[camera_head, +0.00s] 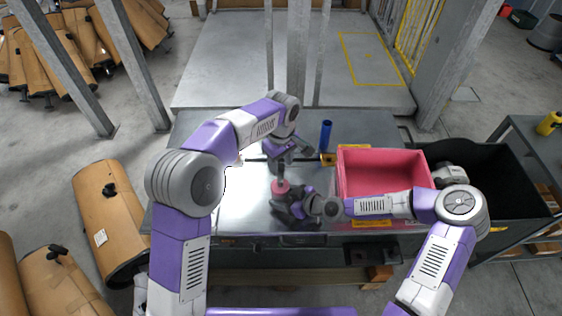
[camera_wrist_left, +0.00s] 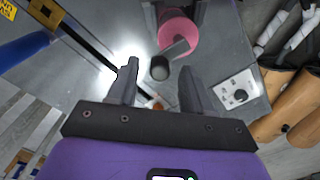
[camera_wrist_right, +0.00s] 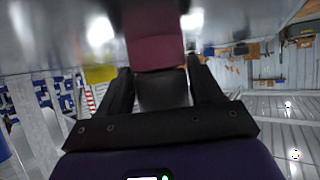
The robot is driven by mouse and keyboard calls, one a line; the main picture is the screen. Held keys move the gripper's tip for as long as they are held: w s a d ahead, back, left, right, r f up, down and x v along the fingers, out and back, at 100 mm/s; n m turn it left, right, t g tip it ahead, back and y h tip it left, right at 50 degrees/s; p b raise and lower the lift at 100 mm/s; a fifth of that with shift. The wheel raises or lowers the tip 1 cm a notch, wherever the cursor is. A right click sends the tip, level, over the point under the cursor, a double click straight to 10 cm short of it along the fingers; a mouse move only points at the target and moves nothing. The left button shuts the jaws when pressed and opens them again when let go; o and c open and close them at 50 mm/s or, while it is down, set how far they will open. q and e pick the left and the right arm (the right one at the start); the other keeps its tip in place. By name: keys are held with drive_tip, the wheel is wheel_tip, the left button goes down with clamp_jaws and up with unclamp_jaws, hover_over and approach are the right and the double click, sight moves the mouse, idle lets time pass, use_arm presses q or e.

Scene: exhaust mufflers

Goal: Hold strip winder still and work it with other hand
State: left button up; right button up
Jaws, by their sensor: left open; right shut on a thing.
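The strip winder shows in the head view as a small pink drum (camera_head: 281,187) with a dark upright handle, on the metal table. In the left wrist view the pink drum (camera_wrist_left: 178,32) has a crank arm ending in a dark knob (camera_wrist_left: 160,68). My left gripper (camera_head: 284,166) is open above the winder. Its fingers (camera_wrist_left: 158,80) stand on either side of the knob, apart from it. My right gripper (camera_head: 284,202) is shut on the winder low at the table. In the right wrist view its fingers (camera_wrist_right: 158,75) flank a dark part below the reddish drum (camera_wrist_right: 152,35).
A pink bin (camera_head: 385,152) stands right of the winder, with a black crate (camera_head: 487,165) beyond it. A blue cylinder (camera_head: 326,135) stands behind. Bare table (camera_head: 235,200) lies left of the winder. Brown mufflers (camera_head: 108,215) lie on the floor at left.

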use_arm(q)
drive_tip(key=shift+f, duration=0.15)
drive_tip(key=shift+c, duration=0.3)
clamp_jaws()
drive_tip(key=shift+m, duration=0.3)
